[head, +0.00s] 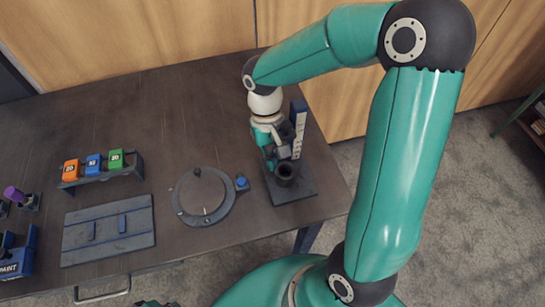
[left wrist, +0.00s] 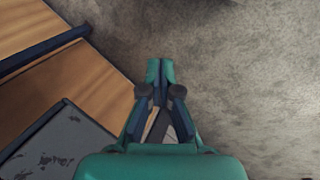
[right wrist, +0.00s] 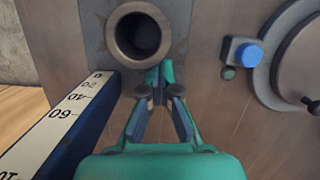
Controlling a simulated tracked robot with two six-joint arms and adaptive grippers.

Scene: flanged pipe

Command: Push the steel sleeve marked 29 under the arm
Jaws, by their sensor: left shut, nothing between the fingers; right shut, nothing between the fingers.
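No number 29 can be read on any steel part. A dark, open-topped cylinder (head: 286,172) stands on a square base plate (head: 297,190) at the table's right end. Its round mouth also shows at the top of the right wrist view (right wrist: 138,36). A scale post (head: 299,130) stands behind it and is large at left in the right wrist view (right wrist: 60,125). My right gripper (head: 271,165) is shut and empty, its tips close beside the cylinder; contact cannot be told. My left gripper (left wrist: 160,68) is shut and empty, over grey floor in its wrist view.
A round disc plate (head: 203,195) with a blue button (head: 241,183) lies left of the base plate. Further left are a rack with orange, blue and green blocks (head: 93,164), a flat two-handled panel (head: 108,230) and a purple knob (head: 13,193). The table's back is clear.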

